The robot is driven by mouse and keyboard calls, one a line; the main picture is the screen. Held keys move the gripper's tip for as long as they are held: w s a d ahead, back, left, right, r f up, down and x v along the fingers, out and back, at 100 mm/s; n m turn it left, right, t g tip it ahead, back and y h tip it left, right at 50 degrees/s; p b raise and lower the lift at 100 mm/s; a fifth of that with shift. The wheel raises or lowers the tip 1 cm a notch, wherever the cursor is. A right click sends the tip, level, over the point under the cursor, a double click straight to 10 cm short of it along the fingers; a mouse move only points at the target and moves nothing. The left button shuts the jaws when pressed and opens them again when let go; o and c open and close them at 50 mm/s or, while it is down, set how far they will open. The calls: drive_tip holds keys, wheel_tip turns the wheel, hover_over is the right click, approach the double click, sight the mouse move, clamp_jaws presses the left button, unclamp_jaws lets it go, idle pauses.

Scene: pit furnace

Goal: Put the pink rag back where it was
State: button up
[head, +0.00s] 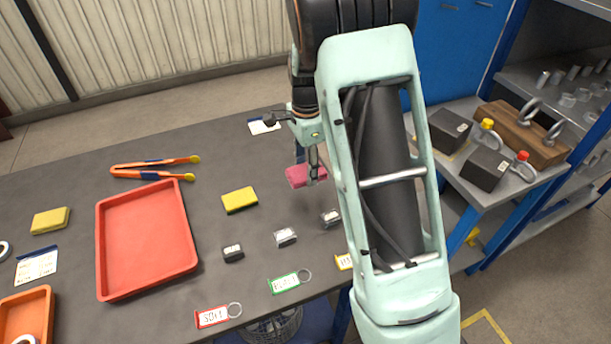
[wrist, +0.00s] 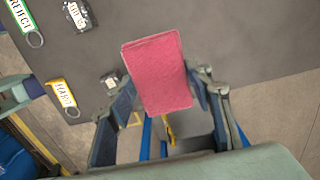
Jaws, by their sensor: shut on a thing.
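The pink rag (head: 299,176) is a folded rectangular block. In the wrist view the rag (wrist: 157,72) sits between the two fingers of my gripper (wrist: 166,108), which is shut on it. In the head view my gripper (head: 314,172) points down over the dark table with the rag at its tips. I cannot tell whether the rag touches the table. Part of the gripper is hidden by my arm.
The dark table (head: 60,188) bears a red tray (head: 190,262), orange tongs (head: 150,172), yellow blocks (head: 240,200), small dark pieces (head: 233,253) and key tags (head: 290,282). A side bench (head: 478,196) with black boxes stands at the right.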

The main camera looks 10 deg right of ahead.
sight(306, 170)
drive_tip(key=w+f, duration=0.1)
drive_tip(key=f, duration=0.1)
drive_tip(key=w+f, duration=0.1)
drive_tip(key=w, duration=0.1)
drive_tip(key=w+f, duration=0.1)
drive_tip(key=f, duration=0.1)
drive_tip(key=shift+w+d+f+p, duration=0.3)
drive_tip(key=shift+d+f+p, duration=0.05)
drive_tip(key=shift+d, duration=0.05)
drive_tip(key=shift+w+f, duration=0.1)
drive_tip(key=shift+f, duration=1.5)
drive_tip(key=shift+f, duration=0.15)
drive_tip(key=o, duration=1.1)
drive_tip(key=shift+o, duration=0.2)
wheel_tip(306, 170, up, 12)
drive_tip(key=shift+r+b, duration=0.2)
drive_tip(key=shift+b, duration=0.15)
